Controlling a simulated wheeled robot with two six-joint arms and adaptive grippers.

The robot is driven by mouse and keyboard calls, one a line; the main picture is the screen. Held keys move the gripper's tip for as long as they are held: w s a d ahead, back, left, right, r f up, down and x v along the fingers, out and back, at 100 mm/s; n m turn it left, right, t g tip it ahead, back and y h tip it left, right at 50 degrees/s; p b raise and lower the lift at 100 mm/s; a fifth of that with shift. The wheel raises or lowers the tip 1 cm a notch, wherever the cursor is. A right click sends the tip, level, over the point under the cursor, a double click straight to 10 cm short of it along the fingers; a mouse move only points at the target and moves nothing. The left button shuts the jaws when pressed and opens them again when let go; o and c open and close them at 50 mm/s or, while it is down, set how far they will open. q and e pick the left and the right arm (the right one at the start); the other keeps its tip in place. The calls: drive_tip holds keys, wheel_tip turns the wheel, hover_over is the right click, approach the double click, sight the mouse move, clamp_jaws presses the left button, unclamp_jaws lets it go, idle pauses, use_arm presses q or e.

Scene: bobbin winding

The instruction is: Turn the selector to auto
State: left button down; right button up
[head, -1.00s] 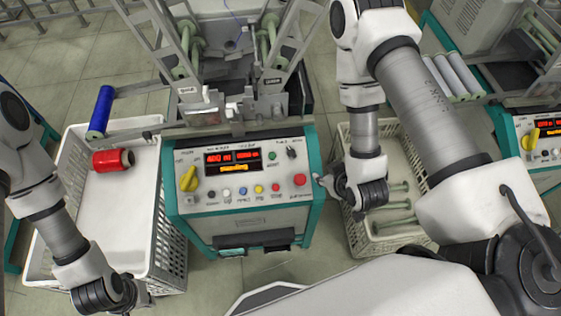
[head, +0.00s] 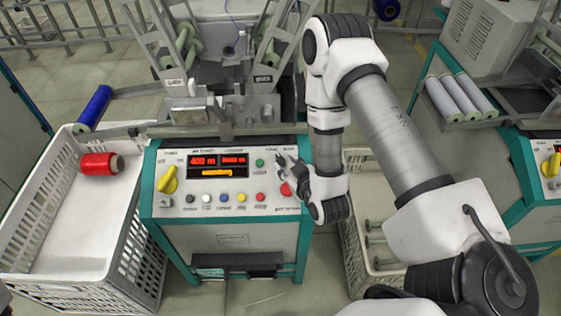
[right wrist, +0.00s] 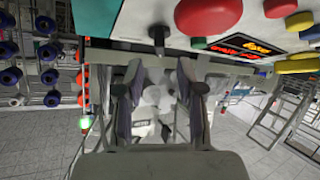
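The winder's control panel (head: 215,212) is in the middle of the head view. In the right wrist view the small black selector knob (right wrist: 158,38) stands out from the panel, ahead of the gap between my fingers. In the head view I cannot clearly tell the knob from my dark fingertips. My right gripper (head: 284,172) is at the panel's right side, by the red button (head: 286,188). The wrist view shows this gripper (right wrist: 158,75) open and empty, its fingers short of the knob. The selector's setting is unreadable. My left gripper is out of view.
A large yellow knob (head: 168,180) is on the panel's left, with a row of small buttons below the red display (head: 217,163). A white crate (head: 128,262) with a red spool (head: 97,163) stands left. Another crate (head: 352,245) stands right, below my right arm.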

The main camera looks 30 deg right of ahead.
sight(280, 158)
drive_tip(key=x, duration=0.4)
drive_tip(key=shift+w+f, duration=0.15)
drive_tip(key=shift+w, duration=0.05)
drive_tip(key=shift+s, duration=0.1)
clamp_jaws()
